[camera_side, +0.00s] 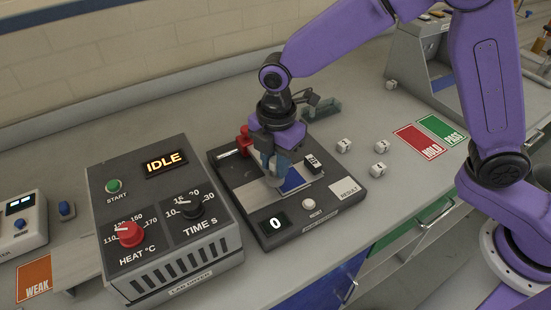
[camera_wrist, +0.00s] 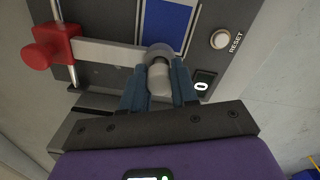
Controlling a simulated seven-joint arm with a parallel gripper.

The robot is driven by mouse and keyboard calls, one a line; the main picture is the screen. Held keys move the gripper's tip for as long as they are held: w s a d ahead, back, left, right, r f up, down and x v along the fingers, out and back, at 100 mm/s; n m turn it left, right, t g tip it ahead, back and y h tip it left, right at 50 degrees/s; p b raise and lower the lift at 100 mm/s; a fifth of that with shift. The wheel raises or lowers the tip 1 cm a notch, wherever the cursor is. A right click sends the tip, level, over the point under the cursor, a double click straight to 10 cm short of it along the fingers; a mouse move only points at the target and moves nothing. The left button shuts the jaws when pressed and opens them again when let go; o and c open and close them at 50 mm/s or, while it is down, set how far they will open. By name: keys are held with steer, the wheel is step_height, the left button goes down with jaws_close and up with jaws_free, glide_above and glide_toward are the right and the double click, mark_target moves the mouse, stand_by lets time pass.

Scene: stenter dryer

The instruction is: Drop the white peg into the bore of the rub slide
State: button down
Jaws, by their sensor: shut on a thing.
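My gripper (camera_side: 268,163) points down over the dark rubbing machine (camera_side: 262,226), its fingers shut on the white peg. In the wrist view the peg (camera_wrist: 159,78) shows as a pale cylinder between the blue-grey fingertips (camera_wrist: 159,88). The rub slide is a pale bar (camera_wrist: 112,53) running from the red clamp (camera_wrist: 48,50) to a rounded grey end (camera_wrist: 160,50). That end lies right beside the peg's tip in the picture. The bore is hidden, and I cannot tell whether the peg is over it or partly inside. In the side view the fingers mostly hide the peg.
A blue cloth patch (camera_side: 293,181) lies on the machine, near the RESET button (camera_side: 308,203) and a counter (camera_side: 274,224) reading 0. The lab dryer (camera_side: 165,215) stands left, showing IDLE. Several white cubes (camera_side: 344,146) and the HOLD (camera_side: 419,141) and PASS (camera_side: 442,129) cards lie right.

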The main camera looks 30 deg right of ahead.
steer(key=shift+f, duration=0.45)
stand_by(0.3)
steer(key=c, duration=0.8)
jaws_free()
steer(key=shift+s+f, duration=0.1)
steer(key=shift+s, duration=0.05)
steer(key=shift+r, duration=0.65)
step_height(320, 180, up, 16)
steer(key=s+d+f+m, duration=0.3)
steer(key=s+d, duration=0.4)
steer(key=d, duration=0.1)
steer(key=s+d+f+m, duration=0.3)
steer(key=s+d, duration=0.4)
steer(key=s, duration=0.1)
steer(key=s+d+f+m, duration=0.3)
steer(key=s+d+f, duration=0.1)
steer(key=s+d, duration=0.4)
steer(key=shift+s+d+m, duration=0.15)
steer(key=shift+d+m, duration=0.15)
